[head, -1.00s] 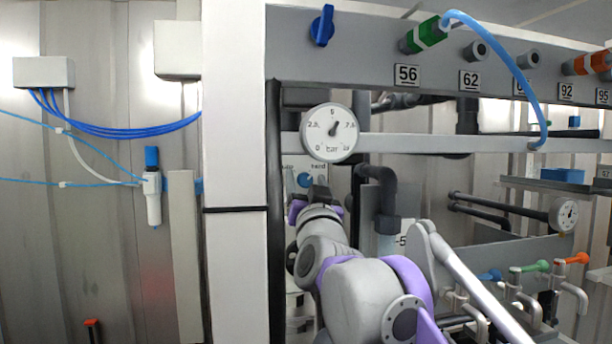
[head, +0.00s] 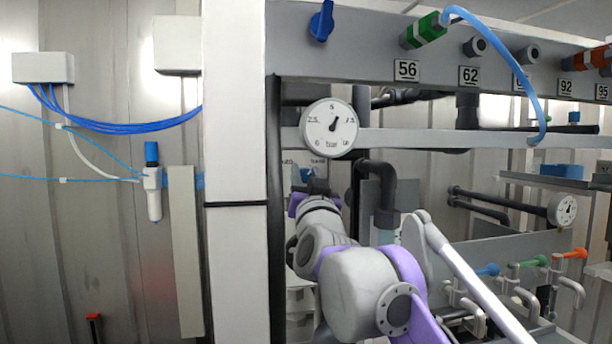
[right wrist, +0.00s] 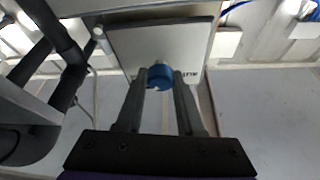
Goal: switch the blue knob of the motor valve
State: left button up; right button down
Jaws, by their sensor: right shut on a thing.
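The blue knob (right wrist: 160,77) sits on the pale front plate of the motor valve (right wrist: 125,45), in the upper middle of the right wrist view. My right gripper (right wrist: 160,84) is shut on the knob, with one dark finger on each side of it. In the head view the right gripper (head: 314,186) is at the valve plate, below the round gauge, and hides most of the knob. Lettering on the plate shows upside down in the wrist view, beside the right finger. My left gripper is not in view.
The round pressure gauge (head: 330,128) hangs just above my right gripper. A white post (head: 235,160) stands to its left and a dark bent pipe (head: 380,185) to its right. Another blue handle (head: 322,20) is on the grey beam overhead.

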jog(key=shift+n, duration=0.3)
jog(key=n+y, duration=0.1)
jog(key=n, duration=0.1)
jog(key=n+y, duration=0.2)
jog(key=n, duration=0.1)
jog(key=shift+n+g, duration=0.3)
jog(key=shift+n+g+y, duration=0.4)
jog(key=shift+n+y, duration=0.7)
jog(key=shift+n, duration=0.8)
jog(key=c, duration=0.5)
grip_release()
jog(key=shift+a, duration=0.1)
